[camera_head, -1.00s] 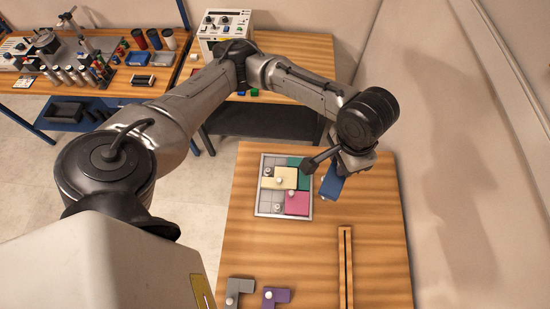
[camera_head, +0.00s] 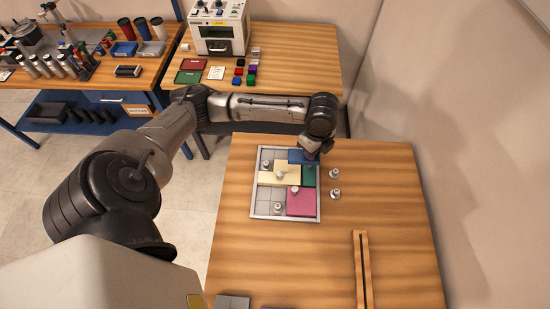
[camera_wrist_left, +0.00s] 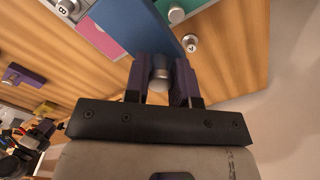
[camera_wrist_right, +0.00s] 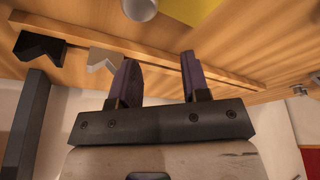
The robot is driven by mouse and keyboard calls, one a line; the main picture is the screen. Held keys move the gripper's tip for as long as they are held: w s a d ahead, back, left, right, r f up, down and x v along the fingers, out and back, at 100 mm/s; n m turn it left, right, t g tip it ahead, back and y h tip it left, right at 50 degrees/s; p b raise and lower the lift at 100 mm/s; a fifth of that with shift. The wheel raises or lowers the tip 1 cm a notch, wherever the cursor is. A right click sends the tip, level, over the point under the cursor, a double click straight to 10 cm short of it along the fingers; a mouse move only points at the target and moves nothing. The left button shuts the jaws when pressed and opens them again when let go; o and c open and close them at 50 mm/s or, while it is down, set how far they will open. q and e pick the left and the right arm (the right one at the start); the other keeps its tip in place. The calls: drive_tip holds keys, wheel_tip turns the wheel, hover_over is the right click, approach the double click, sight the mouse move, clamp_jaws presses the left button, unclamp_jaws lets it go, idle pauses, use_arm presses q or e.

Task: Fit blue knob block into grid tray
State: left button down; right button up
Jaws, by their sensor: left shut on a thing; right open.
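The blue knob block (camera_head: 301,156) is at the back right corner of the grid tray (camera_head: 253,212), beside the green block (camera_head: 309,177). My left gripper (camera_head: 312,153) is over it. In the left wrist view the left gripper (camera_wrist_left: 161,82) is shut on the silver knob of the blue block (camera_wrist_left: 140,24). I cannot tell whether the block is fully seated or slightly above the tray. The tray also holds a yellow block (camera_head: 286,170) and a pink block (camera_head: 301,202). My right gripper (camera_wrist_right: 160,85) is open and empty in the right wrist view.
Two silver weights (camera_head: 335,173) stand on the table right of the tray. A slotted wooden rail (camera_head: 362,270) lies at the front right. A grey block (camera_head: 232,302) is at the front edge. The middle of the table is clear.

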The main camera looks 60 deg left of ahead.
use_arm(q)
drive_tip(key=s+a+f, duration=0.1)
drive_tip(key=a+f, duration=0.1)
drive_tip(key=a, duration=0.1)
drive_tip(key=s+a+f, duration=0.2)
drive_tip(key=a+f, duration=0.1)
drive_tip(key=a, duration=0.1)
drive_tip(key=s+a+f, duration=0.1)
drive_tip(key=a+f, duration=0.1)
drive_tip(key=a, duration=0.2)
drive_tip(key=shift+s+f+b, duration=0.25)
drive_tip(key=shift+b, duration=0.15)
use_arm(e)
drive_tip(key=shift+d+f, duration=0.15)
drive_tip(key=shift+f, duration=0.3)
use_arm(q)
drive_tip(key=shift+f, duration=1.85)
use_arm(e)
drive_tip(key=shift+f, duration=0.25)
use_arm(q)
drive_tip(key=shift+f, duration=0.15)
drive_tip(key=shift+f, duration=0.1)
drive_tip(key=c, duration=0.9)
unclamp_jaws()
drive_tip(key=shift+c, duration=0.2)
